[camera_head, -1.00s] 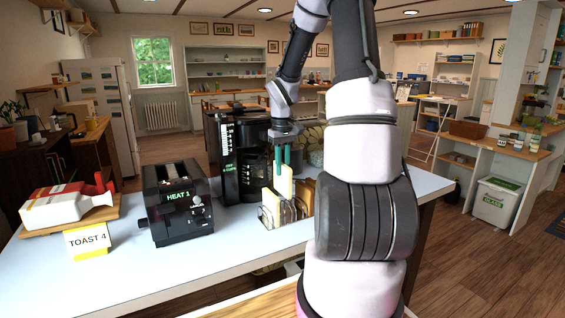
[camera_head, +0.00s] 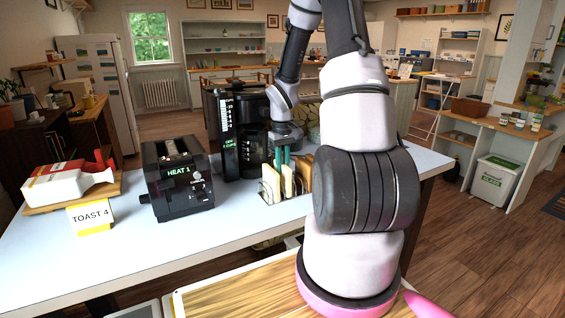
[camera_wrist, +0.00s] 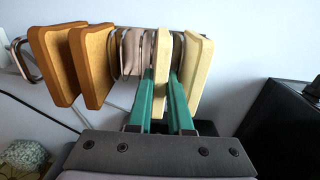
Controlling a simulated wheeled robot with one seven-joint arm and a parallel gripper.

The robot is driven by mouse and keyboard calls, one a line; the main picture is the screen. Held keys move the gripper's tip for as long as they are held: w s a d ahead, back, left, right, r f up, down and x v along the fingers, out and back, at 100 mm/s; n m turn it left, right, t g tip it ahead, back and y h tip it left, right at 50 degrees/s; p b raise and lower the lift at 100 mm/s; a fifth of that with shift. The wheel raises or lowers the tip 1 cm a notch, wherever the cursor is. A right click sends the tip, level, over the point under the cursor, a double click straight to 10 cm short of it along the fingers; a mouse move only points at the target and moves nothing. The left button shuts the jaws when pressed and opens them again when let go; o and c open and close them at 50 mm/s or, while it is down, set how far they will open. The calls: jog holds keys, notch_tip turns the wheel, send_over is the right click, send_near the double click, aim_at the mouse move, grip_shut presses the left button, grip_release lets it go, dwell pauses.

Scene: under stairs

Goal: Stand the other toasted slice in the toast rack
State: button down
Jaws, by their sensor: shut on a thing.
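My gripper (camera_head: 282,158), with green fingers, points down over the wire toast rack (camera_wrist: 18,62) and is shut on a pale slice (camera_head: 288,181). In the wrist view the held slice (camera_wrist: 160,72) is upright between the fingertips, level with its neighbours and down among the rack's wires. Whether its lower edge touches the rack is hidden. Another pale slice (camera_wrist: 197,75) stands to its right in the wrist view. Two browned slices (camera_wrist: 52,66) (camera_wrist: 90,66) stand in the rack to its left, past a gap with wire loops.
A black toaster (camera_head: 178,182) reading HEAT 1 stands left of the rack, and a black coffee machine (camera_head: 240,135) close behind it. A TOAST 4 card (camera_head: 90,217) and a bread bag on a board (camera_head: 120,186) are at the left. The front of the white counter is clear.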

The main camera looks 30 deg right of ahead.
jog(key=shift+c, duration=1.4)
grip_release()
jog(key=shift+r, duration=3.95)
jog(key=shift+r, duration=0.1)
jog(key=s+a+r+m+t, duration=0.1)
jog(key=s+a+r+t, duration=0.1)
jog(key=s+a+r, duration=0.2)
jog(key=s+a+r+m+t+y, duration=0.1)
jog(key=s+a+r+m+t, duration=0.1)
jog(key=s+a+r, duration=0.3)
jog(key=s+a+r+m+t+y, duration=0.1)
jog(key=s+a+r+t, duration=0.2)
jog(key=s+r, duration=0.7)
notch_tip(320, 180, up, 5)
jog(key=shift+s+a+f+m, duration=0.15)
jog(key=shift+s+a+m, duration=0.15)
jog(key=shift+a, duration=0.35)
